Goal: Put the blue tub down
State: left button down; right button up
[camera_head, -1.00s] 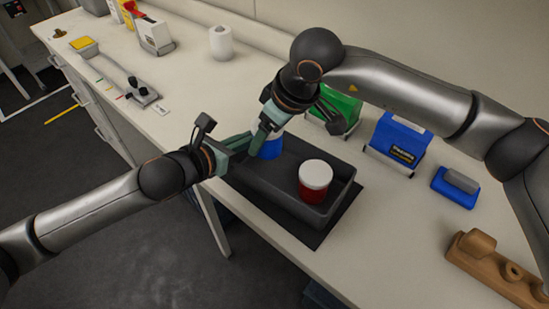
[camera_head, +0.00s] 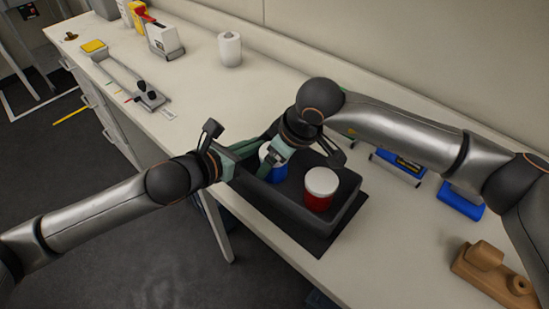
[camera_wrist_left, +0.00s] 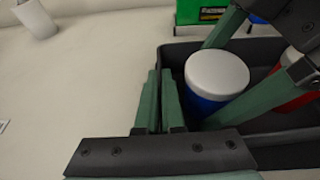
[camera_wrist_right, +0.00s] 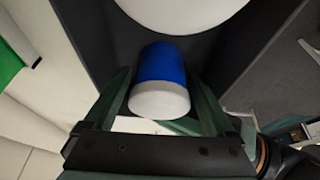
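The blue tub (camera_head: 268,152) has a white lid and stands at the left end of the dark tray (camera_head: 338,226). It also shows in the left wrist view (camera_wrist_left: 205,103) and the right wrist view (camera_wrist_right: 162,68). My right gripper (camera_head: 272,168) has its fingers on both sides of the tub and appears closed on it; any small gap is hard to see. My left gripper (camera_wrist_left: 161,98) has its fingers close together astride the tray's left wall. A red tub (camera_head: 318,198) with a white lid stands in the tray, right of the blue one.
The tray lies on a dark mat (camera_head: 308,240) near the counter's front edge. Behind it are a blue box (camera_head: 398,164) and a blue block (camera_head: 460,203). A brown wooden holder (camera_head: 490,272) is at right. A white roll (camera_head: 230,50) stands farther left.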

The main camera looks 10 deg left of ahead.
jog(key=shift+o, duration=0.6)
jog(key=shift+r, duration=0.1)
jog(key=shift+r, duration=0.3)
jog(key=v, duration=1.1)
jog(key=shift+d+r, duration=0.15)
jog(key=shift+r, duration=0.15)
pick_arm(q)
jog(key=c, duration=1)
grip_release()
jog(key=shift+o, duration=0.2)
